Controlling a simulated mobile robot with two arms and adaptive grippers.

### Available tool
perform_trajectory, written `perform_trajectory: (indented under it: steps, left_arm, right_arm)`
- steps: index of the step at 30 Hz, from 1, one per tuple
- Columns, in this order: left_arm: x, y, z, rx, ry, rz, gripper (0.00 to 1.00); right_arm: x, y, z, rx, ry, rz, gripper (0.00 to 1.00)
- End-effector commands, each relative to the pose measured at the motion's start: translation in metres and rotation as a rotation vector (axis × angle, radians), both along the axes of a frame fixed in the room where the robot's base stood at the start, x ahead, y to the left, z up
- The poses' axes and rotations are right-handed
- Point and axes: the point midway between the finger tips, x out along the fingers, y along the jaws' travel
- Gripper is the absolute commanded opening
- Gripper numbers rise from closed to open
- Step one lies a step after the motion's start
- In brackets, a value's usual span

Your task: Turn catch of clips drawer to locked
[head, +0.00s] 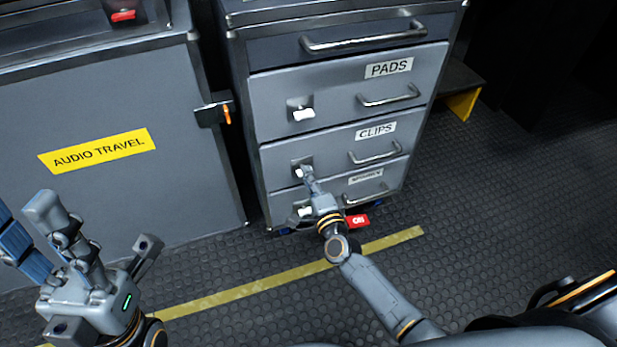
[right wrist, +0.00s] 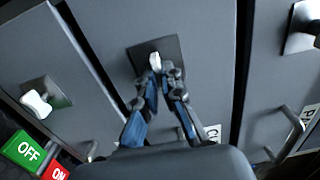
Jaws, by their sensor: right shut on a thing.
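The clips drawer (head: 335,143) is the one labelled CLIPS, between the pads drawer and a lower drawer, and it looks closed. Its catch (head: 299,172) is a small white knob on a dark square plate at the drawer's left side. My right gripper (head: 306,172) is at this catch. In the right wrist view, the fingertips of my right gripper (right wrist: 163,72) are shut on the white catch (right wrist: 155,60), and they hide part of it. My left gripper (head: 62,225) is at the lower left, away from the drawers, with its fingers spread apart and nothing between them.
The pads drawer (head: 340,88) above has its own white catch (head: 303,114). The lower drawer's catch (right wrist: 38,103) shows in the right wrist view. A red switch (head: 357,221) is low by the cabinet. The AUDIO TRAVEL case (head: 100,200) stands left. The floor right is clear.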

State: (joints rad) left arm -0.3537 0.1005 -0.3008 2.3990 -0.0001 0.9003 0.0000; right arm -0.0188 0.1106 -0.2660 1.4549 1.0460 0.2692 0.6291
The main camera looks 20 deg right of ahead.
Motion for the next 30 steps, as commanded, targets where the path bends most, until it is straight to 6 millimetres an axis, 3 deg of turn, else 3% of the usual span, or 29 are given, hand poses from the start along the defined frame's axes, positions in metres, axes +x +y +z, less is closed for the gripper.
perform_trajectory:
  steps: [17,18,21,30]
  left_arm:
    - [0.0001,0.0003,-0.0007,0.001,-0.001,0.002,0.40]
    - [0.0002,0.0003,-0.0006,0.001,-0.001,0.002,0.40]
    - [0.0001,0.0003,-0.0002,0.000,-0.003,0.002,0.40]
    - [-0.0001,0.0004,0.0008,0.000,-0.007,0.002,0.40]
  right_arm:
    - [0.0037,-0.0051,0.0060,0.035,-0.012,-0.011,0.00]
    - [0.0037,-0.0051,0.0059,0.035,-0.012,-0.011,0.11]
    - [0.0037,-0.0052,0.0058,0.034,-0.012,-0.011,0.30]
    - [0.0021,-0.0032,0.0031,0.032,-0.006,-0.006,0.30]
